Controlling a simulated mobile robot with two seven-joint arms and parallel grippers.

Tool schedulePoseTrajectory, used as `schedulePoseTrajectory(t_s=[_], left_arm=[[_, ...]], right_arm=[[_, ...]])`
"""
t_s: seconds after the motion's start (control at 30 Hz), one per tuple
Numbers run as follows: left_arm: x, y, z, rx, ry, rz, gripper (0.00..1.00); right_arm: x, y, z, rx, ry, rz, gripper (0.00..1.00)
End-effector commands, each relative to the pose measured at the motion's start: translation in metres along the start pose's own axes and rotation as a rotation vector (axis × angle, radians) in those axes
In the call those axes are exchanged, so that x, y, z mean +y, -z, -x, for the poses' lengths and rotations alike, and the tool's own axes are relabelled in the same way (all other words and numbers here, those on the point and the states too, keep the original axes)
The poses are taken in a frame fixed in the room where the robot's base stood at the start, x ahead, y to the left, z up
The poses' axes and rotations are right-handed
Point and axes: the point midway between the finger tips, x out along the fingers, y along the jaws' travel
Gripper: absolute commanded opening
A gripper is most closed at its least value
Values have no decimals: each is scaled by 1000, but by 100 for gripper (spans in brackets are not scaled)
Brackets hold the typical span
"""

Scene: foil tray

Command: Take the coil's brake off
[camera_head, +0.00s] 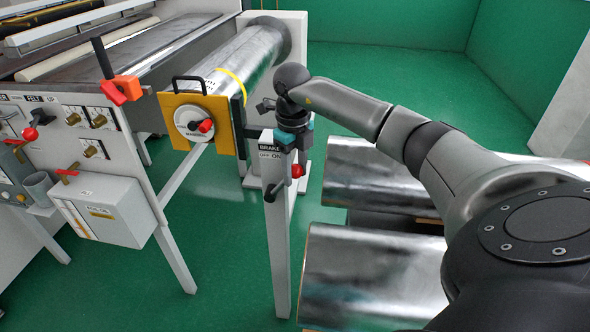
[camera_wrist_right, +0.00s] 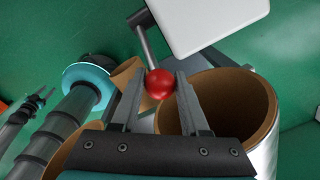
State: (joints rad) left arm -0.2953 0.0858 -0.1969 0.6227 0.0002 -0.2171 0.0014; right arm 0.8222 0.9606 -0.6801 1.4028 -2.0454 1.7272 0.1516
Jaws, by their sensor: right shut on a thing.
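The brake post (camera_head: 281,235) is white and stands right of the machine, with a label (camera_head: 270,150) reading BRAKE, OFF and ON. A red ball knob (camera_head: 297,171) is at its right side, near the ON end. My right gripper (camera_wrist_right: 160,84) comes down from above and is shut on the red ball (camera_wrist_right: 161,83), with one finger on each side. A metal rod (camera_wrist_right: 147,45) runs from the ball toward the white post part (camera_wrist_right: 215,18). The silver coil (camera_head: 246,62) lies behind the post's left side.
Large foil rolls (camera_head: 365,270) lie low at the right, close to the post. Open cardboard cores (camera_wrist_right: 232,98) show beneath my fingers. A yellow plate (camera_head: 184,111) with a black handle stands left of the post. Green floor (camera_head: 235,235) is clear in front.

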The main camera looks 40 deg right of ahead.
Motion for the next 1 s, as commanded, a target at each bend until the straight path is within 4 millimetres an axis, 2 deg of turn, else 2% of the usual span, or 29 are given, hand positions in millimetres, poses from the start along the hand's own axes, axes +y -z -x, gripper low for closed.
schedulePoseTrajectory(t_s=[0.03, 0.13, 0.17, 1.0], left_arm=[[0, 0, 0, 0, 0, 0, 50], [0, 0, 0, 0, 0, -1, 50], [0, 0, 0, 0, 0, -1, 50], [0, 0, 0, -1, -1, -3, 50]], right_arm=[[0, 0, 0, 0, 0, 0, 12], [0, 0, 0, 0, 0, 0, 0], [0, 0, 0, 0, 0, 0, 0], [0, 0, 0, 0, 0, -1, 0]])
